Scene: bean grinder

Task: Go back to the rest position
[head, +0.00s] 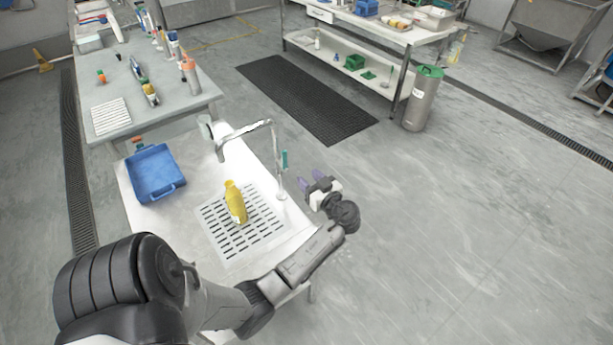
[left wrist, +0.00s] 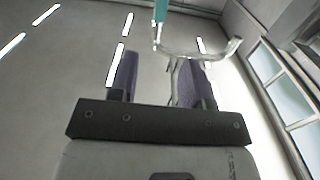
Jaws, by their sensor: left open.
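My left arm reaches across the near side of the white table in the head view. My left gripper (head: 312,188) is just past the table's right edge, to the right of the tap. In the left wrist view its two purple fingers (left wrist: 155,80) stand apart with nothing between them. A silver tap (head: 250,128) with a teal handle stands at the table's right edge; it also shows beyond the fingers in the left wrist view (left wrist: 205,55). My right gripper is not in view.
A grey bin with a green lid (head: 422,98) stands farther back. The floor on the right is clear.

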